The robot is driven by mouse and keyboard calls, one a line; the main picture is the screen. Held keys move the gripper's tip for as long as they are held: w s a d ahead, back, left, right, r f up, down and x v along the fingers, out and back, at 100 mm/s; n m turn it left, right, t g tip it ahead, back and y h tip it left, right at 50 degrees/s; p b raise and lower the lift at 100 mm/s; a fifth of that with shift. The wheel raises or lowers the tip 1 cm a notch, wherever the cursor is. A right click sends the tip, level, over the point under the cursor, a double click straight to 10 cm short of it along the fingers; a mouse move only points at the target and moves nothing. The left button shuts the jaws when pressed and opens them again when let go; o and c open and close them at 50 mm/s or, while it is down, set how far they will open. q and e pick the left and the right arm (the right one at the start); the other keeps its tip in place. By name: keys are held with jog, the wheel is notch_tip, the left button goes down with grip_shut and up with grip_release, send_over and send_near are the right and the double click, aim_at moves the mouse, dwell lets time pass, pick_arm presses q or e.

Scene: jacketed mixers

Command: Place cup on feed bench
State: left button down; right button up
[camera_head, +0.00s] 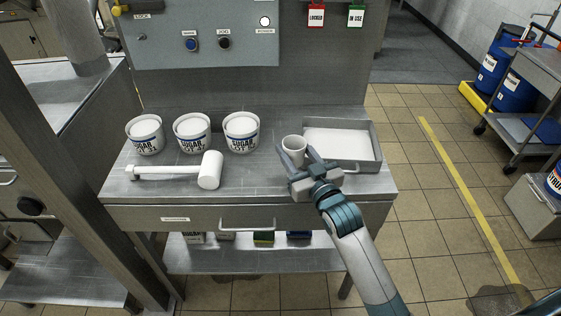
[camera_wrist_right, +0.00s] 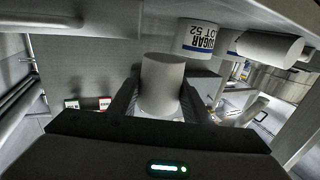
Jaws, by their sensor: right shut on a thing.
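The cup (camera_head: 293,146) is a small pale, open-topped cup, upright at the bench's right half, just left of the metal tray. My right gripper (camera_head: 300,166) is shut on it, with fingers on either side. In the right wrist view the cup (camera_wrist_right: 162,84) sits between the two dark fingers (camera_wrist_right: 160,100). The feed bench (camera_head: 255,178) is a grey metal table with a drawer. The cup is at or just above its top; I cannot tell whether it touches. My left gripper is not in view.
Several white sugar tubs, including one (camera_head: 241,132), stand along the bench's back left. A white mallet (camera_head: 208,170) lies in front of them. A shallow metal tray (camera_head: 374,142) is at the right. Bare bench top lies between mallet and gripper. A control panel (camera_head: 200,35) rises behind.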

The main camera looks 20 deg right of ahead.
jog(key=shift+w+a+f, duration=0.35)
jog(key=shift+a+f, duration=0.05)
jog(key=shift+a, duration=0.2)
jog(key=shift+w+a+f, duration=0.3)
jog(key=shift+a+f, duration=0.05)
jog(key=shift+a, duration=0.2)
jog(key=shift+w+a+f, duration=0.2)
jog(key=shift+a+f, duration=0.1)
jog(key=shift+a, duration=0.05)
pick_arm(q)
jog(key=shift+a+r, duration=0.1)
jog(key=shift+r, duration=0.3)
pick_arm(e)
notch_tip(320, 180, down, 4)
jog(key=shift+r+p, duration=0.25)
jog(key=shift+p, duration=0.4)
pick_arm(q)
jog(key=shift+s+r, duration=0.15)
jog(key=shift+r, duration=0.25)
pick_arm(e)
jog(key=shift+f, duration=0.25)
jog(key=shift+f, duration=0.1)
jog(key=o, duration=0.8)
